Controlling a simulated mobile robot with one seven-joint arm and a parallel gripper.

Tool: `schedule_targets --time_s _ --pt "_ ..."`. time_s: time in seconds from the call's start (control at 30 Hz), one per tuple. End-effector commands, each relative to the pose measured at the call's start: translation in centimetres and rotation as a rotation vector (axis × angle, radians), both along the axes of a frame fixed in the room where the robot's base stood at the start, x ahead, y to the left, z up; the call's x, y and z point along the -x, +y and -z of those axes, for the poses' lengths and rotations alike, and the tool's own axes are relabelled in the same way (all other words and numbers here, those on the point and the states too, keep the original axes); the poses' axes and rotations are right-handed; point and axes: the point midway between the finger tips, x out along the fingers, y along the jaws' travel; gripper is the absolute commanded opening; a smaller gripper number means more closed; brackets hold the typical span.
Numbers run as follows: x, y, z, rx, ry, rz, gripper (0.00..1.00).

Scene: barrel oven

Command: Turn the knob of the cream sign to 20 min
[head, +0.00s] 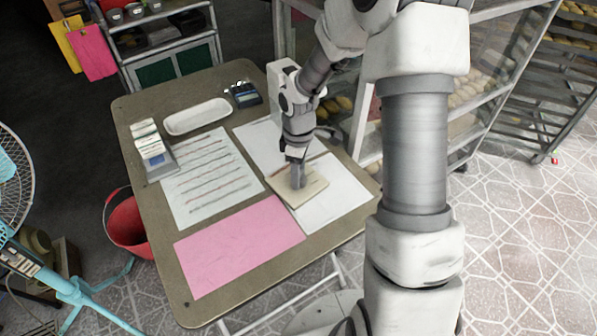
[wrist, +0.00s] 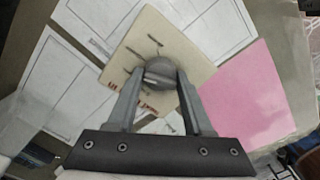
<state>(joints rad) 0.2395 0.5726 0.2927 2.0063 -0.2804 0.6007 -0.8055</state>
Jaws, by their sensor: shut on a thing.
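The cream sign (head: 312,189) lies flat on papers on the table, under my gripper (head: 297,180). In the wrist view the sign (wrist: 188,42) is a tilted cream square with short dark marks around a round dark grey knob (wrist: 160,71). My gripper (wrist: 158,92) has one finger on each side of the knob and is shut on it. A light line shows on the knob's face. The writing by the marks is too small to read. In the head view the gripper hides the knob.
White sheets and a pink sheet (head: 238,245) lie on the brown table (head: 200,311). A white tray (head: 197,117), a card holder (head: 152,150) and a small dark blue device (head: 243,93) stand toward the back and left. Bread racks (head: 510,62) stand behind the table. A red bucket (head: 127,228) is at left.

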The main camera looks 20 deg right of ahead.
Motion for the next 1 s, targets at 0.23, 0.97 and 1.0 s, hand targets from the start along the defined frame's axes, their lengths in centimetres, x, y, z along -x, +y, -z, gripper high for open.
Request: schedule_targets --time_s 0.23,0.97,1.0 --pt "-0.01 -0.02 -0.02 0.001 0.000 0.235 0.00" --pt "0.00 0.04 -0.07 0.000 0.000 0.910 0.00" --pt "-0.01 0.01 -0.06 0.000 0.000 0.942 0.00"
